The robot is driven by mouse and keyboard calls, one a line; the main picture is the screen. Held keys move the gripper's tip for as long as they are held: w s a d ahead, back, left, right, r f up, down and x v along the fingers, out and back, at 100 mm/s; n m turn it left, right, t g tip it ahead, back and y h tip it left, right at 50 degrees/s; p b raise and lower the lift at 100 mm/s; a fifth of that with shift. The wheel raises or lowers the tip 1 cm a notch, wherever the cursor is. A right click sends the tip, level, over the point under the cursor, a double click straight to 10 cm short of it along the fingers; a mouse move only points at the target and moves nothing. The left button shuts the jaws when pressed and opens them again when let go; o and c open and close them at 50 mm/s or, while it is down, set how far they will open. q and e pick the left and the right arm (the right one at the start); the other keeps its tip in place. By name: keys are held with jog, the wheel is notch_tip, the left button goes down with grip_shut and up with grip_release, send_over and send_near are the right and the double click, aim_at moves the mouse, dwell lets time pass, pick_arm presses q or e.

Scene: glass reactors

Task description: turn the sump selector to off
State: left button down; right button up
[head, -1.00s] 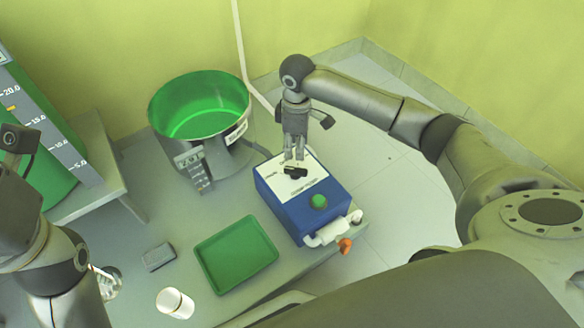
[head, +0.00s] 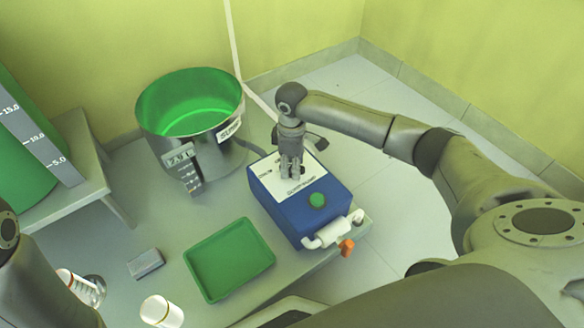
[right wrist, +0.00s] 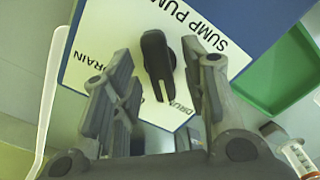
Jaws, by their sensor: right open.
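The sump selector is a black knob (right wrist: 157,60) on the white panel (right wrist: 110,30) of a blue box (head: 306,215). In the right wrist view the panel reads "SUMP PUMP", "DRAIN" and "DRUM". The knob's slotted end lies toward "DRUM". My right gripper (head: 291,176) is open, pointing down at the panel. In the right wrist view its fingers (right wrist: 160,66) stand on either side of the knob, with gaps visible; I cannot tell whether they touch it. In the head view the gripper hides the knob. Of my left arm only links show at the left edge.
A green button (head: 317,200) is on the box, and a white pipe with an orange valve handle (head: 346,247) at its front. Left of the box are a steel pot (head: 200,150), a green tray (head: 229,262), a grey block (head: 145,263) and a white-capped jar (head: 160,311).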

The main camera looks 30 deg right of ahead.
jog(key=shift+f, duration=0.15)
grip_shut()
dwell(0.4)
